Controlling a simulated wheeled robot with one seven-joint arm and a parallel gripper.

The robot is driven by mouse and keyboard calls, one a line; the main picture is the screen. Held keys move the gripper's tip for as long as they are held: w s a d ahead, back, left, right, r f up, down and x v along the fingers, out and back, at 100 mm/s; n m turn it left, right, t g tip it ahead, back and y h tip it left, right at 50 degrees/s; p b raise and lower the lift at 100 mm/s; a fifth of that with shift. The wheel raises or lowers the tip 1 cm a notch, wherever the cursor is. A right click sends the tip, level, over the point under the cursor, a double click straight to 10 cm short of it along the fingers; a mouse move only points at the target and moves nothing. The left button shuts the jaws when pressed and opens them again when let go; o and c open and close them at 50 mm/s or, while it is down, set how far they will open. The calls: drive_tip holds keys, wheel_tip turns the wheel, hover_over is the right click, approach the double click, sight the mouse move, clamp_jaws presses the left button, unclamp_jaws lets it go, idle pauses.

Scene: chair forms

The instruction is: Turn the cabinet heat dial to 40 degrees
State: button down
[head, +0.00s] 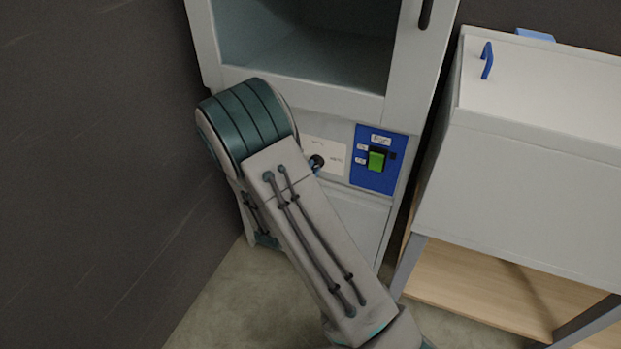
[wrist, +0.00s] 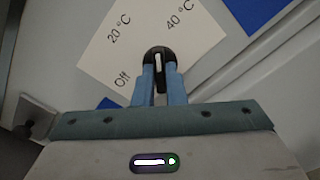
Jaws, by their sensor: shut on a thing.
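The heat dial is a small black knob with a white line (wrist: 158,60), on a white label card (wrist: 97,58) marked Off, 20 °C and 40 °C. The line stands nearly upright in the wrist view, its upper end between the 20 °C and 40 °C marks. My gripper (wrist: 160,76) is shut on the dial, one blue finger on each side. In the head view the dial (head: 316,161) shows beside my arm on the lower front of the grey cabinet (head: 305,92); my gripper's fingers are hidden there.
A blue panel with a green switch (head: 376,160) is right of the dial. Above is the cabinet's window door with a dark handle (head: 426,12). A white chest with a blue handle (head: 487,60) stands to the right. A dark wall (head: 90,150) is at left.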

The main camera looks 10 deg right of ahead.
drive_tip(key=m+b, duration=0.5)
drive_tip(key=b, duration=0.1)
drive_tip(key=shift+a, duration=0.1)
drive_tip(key=shift+m, duration=0.3)
drive_tip(key=c, duration=1.5)
unclamp_jaws()
drive_tip(key=p+v, duration=0.2)
drive_tip(key=v, duration=1.1)
drive_tip(key=shift+s+a, duration=0.25)
drive_tip(key=shift+s, duration=0.05)
